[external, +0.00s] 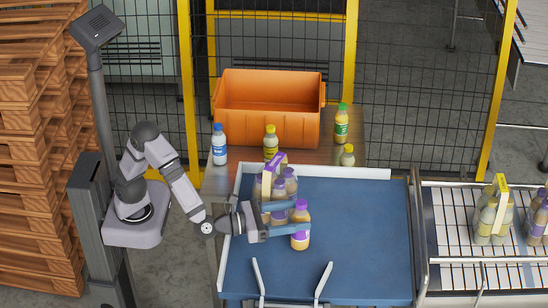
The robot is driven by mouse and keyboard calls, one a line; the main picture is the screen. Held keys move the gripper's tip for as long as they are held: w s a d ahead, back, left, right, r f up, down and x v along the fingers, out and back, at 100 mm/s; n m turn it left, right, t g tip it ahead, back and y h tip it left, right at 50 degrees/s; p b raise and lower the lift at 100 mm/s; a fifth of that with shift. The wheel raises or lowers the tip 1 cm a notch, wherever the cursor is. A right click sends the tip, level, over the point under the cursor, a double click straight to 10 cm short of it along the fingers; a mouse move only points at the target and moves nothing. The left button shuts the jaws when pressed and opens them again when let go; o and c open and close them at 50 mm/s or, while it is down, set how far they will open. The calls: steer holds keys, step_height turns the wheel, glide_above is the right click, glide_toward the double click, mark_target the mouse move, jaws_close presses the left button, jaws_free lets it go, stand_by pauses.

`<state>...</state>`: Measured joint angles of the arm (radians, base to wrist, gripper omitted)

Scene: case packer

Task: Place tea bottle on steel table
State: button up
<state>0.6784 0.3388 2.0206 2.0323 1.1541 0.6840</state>
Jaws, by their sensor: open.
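A bottle with a purple cap, purple label and brownish drink (300,240), possibly the tea bottle, stands upright on a blue surface (365,245) with a pale metal rim. My gripper (296,217) reaches in from the left, with its fingers open around the bottle's upper part. Whether they touch it cannot be told. Just behind is a group of similar purple-capped bottles (290,184) with a purple and yellow carrier strip, partly hidden by my gripper.
Behind, a brown table (350,125) holds an orange crate (268,128), a blue-capped bottle (219,148), yellow-capped bottles (271,145) and a green-capped bottle (341,125). Bottle packs (493,215) stand on a roller conveyor (455,225) at right. The blue surface's right half is clear.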

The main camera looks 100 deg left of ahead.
mark_target(309, 217)
steer(key=shift+f, duration=0.85)
steer(key=shift+w, duration=0.1)
steer(key=p+x, duration=0.2)
steer(key=x, duration=0.2)
steer(key=shift+r, duration=0.1)
steer(key=shift+w+a, duration=0.15)
steer(key=shift+w, duration=0.25)
steer(key=shift+c, duration=0.6)
steer(key=c, duration=1.3)
steer(key=shift+c, duration=0.2)
